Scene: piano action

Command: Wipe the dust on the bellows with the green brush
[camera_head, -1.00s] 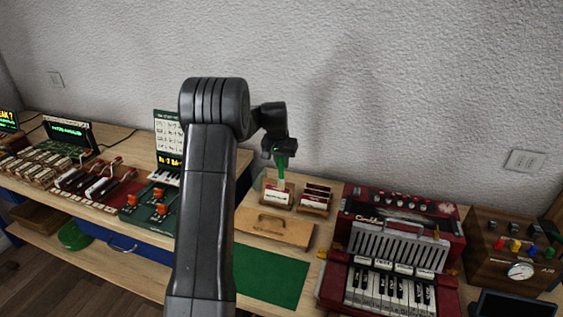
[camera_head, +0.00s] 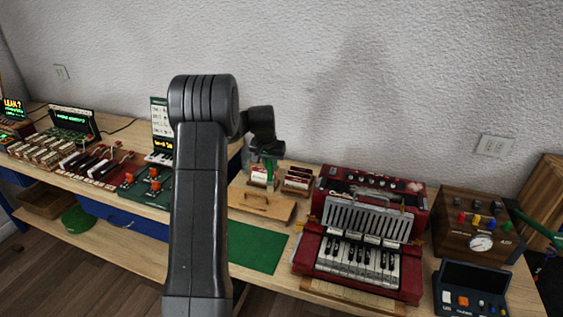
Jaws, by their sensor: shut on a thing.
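My gripper (camera_head: 268,150) hangs at the end of my dark arm, over the small holders at the back of the bench. It is shut on the green brush (camera_head: 269,169), of which only a thin upright green part shows below the jaws. The brush overlaps a white-labelled holder (camera_head: 259,176); I cannot tell whether it touches it. The red accordion (camera_head: 309,247) stands right of the gripper, with piano keys in front. Its pale ribbed middle part (camera_head: 368,219) looks like the bellows. Dust on it is too small to make out.
A wooden gauge box (camera_head: 455,224) and a dark panel (camera_head: 472,291) stand right of the accordion. Keyed units fill the left bench.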

